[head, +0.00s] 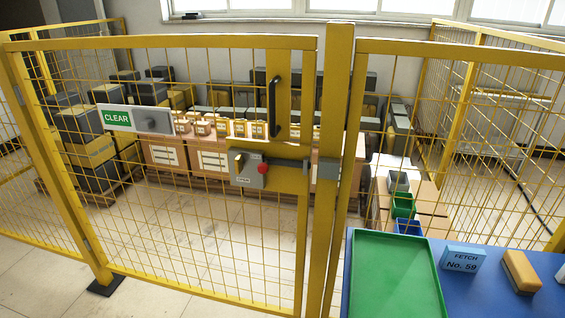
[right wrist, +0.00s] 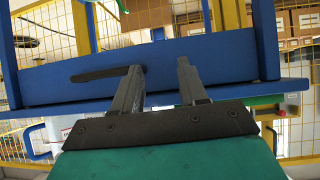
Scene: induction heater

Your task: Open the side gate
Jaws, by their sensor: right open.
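The side gate (head: 180,180) is a yellow frame with wire mesh, and it stands closed against the yellow post (head: 338,150). A black upright handle (head: 272,104) is on its right side. Below it is a grey control box (head: 247,170) with a red button (head: 262,168) and a knob. A grey latch piece (head: 325,168) bridges toward the post. My right gripper (right wrist: 160,66) is open and empty in the right wrist view, in front of a blue panel (right wrist: 200,62). The gate's handle is not clear in that view. My left gripper is not in view.
A panel with a green CLEAR sign (head: 116,118) is on the gate's mesh. Boxes stand behind the fence. Floor left of the gate is clear.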

